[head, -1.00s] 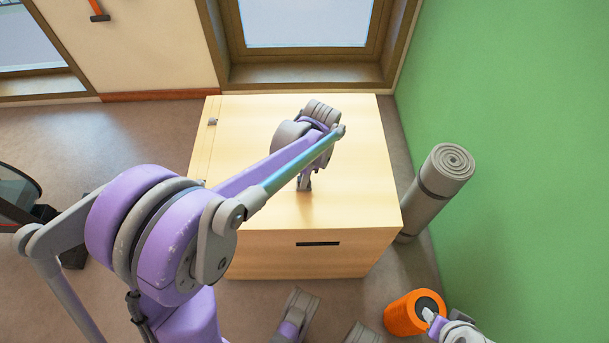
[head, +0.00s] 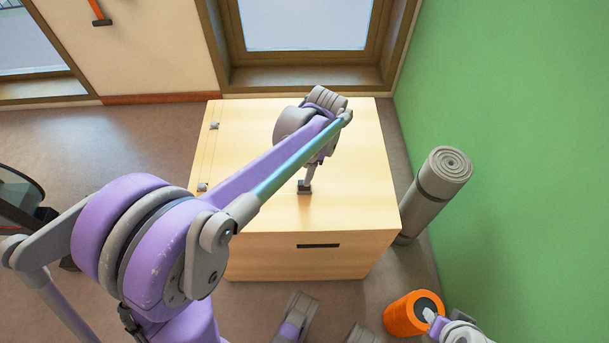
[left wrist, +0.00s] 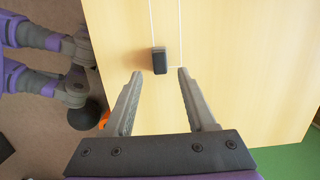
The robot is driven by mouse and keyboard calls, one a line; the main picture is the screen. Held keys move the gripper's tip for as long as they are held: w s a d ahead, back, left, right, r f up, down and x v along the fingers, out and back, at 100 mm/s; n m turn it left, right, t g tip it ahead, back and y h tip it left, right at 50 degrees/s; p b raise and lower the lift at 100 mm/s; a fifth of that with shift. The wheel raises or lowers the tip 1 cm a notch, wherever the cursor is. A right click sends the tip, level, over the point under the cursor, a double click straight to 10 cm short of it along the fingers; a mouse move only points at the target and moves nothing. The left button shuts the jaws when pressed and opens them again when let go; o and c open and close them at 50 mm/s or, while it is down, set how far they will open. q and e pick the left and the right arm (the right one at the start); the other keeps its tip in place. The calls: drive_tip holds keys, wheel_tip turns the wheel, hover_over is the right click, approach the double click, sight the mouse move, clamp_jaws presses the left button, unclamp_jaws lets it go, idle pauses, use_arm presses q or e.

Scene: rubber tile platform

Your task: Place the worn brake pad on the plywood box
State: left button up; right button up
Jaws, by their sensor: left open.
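The worn brake pad, a small dark block (head: 304,187), lies on top of the plywood box (head: 350,205), toward its front edge. It also shows in the left wrist view (left wrist: 159,60), flat on the pale wood and apart from both fingers. My left gripper (head: 308,176) is just above the pad. In the left wrist view its two grey fingers (left wrist: 152,88) are spread open with nothing between the tips, and the pad is beyond them. My right arm shows at the lower right of the head view, but its finger state is unclear.
A grey rolled mat (head: 432,190) leans by the box's right side, near the green wall. An orange roller (head: 402,314) stands on the floor at the lower right. Windows are behind the box. Its top is otherwise clear.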

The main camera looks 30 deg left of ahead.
use_arm(q)
wheel_tip(320, 180, up, 7)
drive_tip(key=d+p, duration=0.1)
drive_tip(key=s+d+f+n+t, duration=0.2)
drive_tip(key=s+n, duration=0.3)
drive_tip(key=s, duration=0.4)
drive_tip(key=s+d+f+n+t+h, duration=0.1)
drive_tip(key=s+d+f+n+t, duration=0.2)
drive_tip(key=s+n, duration=0.3)
drive_tip(key=s, duration=0.3)
drive_tip(key=shift+n+t+h, duration=0.3)
use_arm(e)
wheel_tip(320, 180, up, 2)
drive_tip(key=shift+s+r, duration=0.1)
use_arm(q)
drive_tip(key=shift+c, duration=0.5)
